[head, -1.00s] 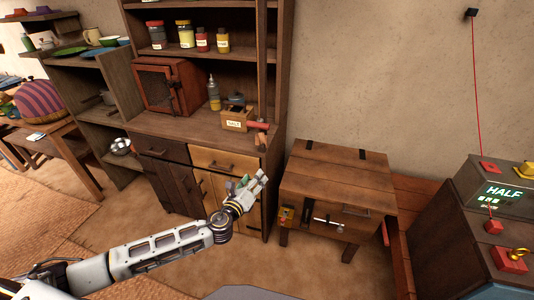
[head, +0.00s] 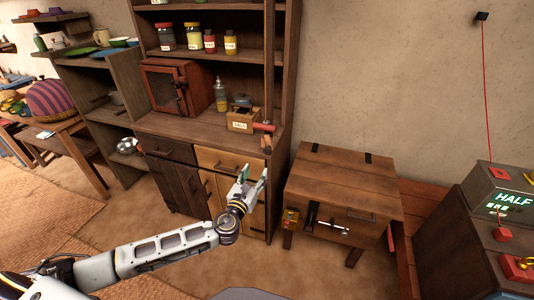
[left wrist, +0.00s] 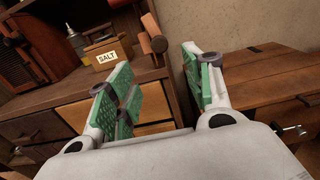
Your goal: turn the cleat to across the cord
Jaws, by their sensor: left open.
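A thin red cord (head: 486,90) hangs from a dark wall fitting (head: 482,16) down to the grey box marked HALF (head: 506,198) at the far right. A small red block (head: 503,235) sits below on the box's front. I cannot tell for sure which piece is the cleat. A dark upright bar (head: 311,214) and a silver lever (head: 332,228) show on the front of the wooden chest (head: 345,180). My left gripper (head: 253,178) is open and empty, in front of the cupboard, left of the chest and far from the cord. It also shows in the left wrist view (left wrist: 158,68). My right gripper is out of view.
The cupboard (head: 200,130) carries a salt box (head: 240,122) and a red-headed tool (head: 265,127) near its edge. A yellow-and-red item (head: 291,217) is at the chest's front left corner. A yellow ring on a red block (head: 519,266) is at the lower right.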

